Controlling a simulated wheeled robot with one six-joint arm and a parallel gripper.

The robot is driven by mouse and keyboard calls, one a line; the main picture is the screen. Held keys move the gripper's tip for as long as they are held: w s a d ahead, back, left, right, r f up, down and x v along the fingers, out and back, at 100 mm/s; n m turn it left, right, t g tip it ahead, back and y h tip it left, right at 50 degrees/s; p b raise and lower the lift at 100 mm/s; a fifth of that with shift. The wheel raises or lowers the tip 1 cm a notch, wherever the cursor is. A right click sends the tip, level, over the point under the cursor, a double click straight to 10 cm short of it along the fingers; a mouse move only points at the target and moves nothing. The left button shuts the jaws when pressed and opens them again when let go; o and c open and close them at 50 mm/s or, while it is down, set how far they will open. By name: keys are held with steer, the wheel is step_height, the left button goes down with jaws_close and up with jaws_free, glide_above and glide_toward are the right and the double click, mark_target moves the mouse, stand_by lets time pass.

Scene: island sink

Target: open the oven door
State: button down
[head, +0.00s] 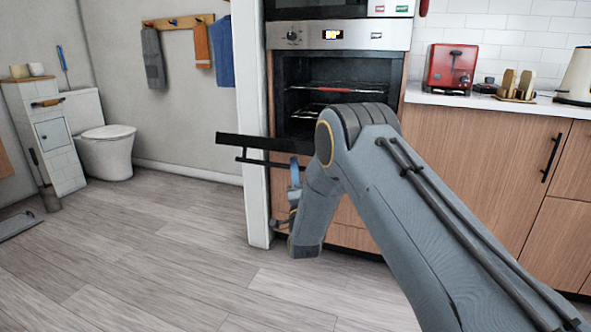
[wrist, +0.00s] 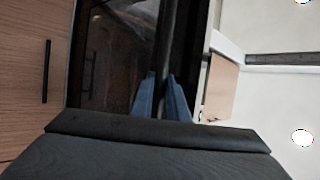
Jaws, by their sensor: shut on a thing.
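The oven (head: 335,75) stands in a wooden cabinet, and its lit cavity with wire racks is in plain view. Its dark door (head: 255,142) is swung down and out, seen nearly edge-on in the head view. The thin dark handle (head: 252,160) runs along the door's outer side. My gripper (head: 294,168) is at the handle, partly hidden behind my arm. In the wrist view, my gripper's blue fingers (wrist: 161,78) are shut on the handle (wrist: 166,45), with the dark door glass (wrist: 115,60) beside it. My arm hides the right part of the door.
A white wall end (head: 248,120) stands just left of the oven. A counter with a red toaster (head: 451,68) and wooden cabinets (head: 480,165) are to the right. A toilet (head: 105,148) is at the far left. The wooden floor in front is clear.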

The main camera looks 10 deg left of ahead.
steer(key=shift+w+d, duration=0.1)
steer(key=shift+d, duration=0.2)
steer(key=c, duration=1.7)
jaws_free()
steer(key=shift+w+d, duration=0.1)
steer(key=shift+a+r, duration=0.1)
steer(key=shift+a, duration=0.35)
steer(key=shift+s, duration=0.2)
steer(key=p+v, duration=0.1)
steer(key=v, duration=0.7)
steer(key=shift+d, duration=0.1)
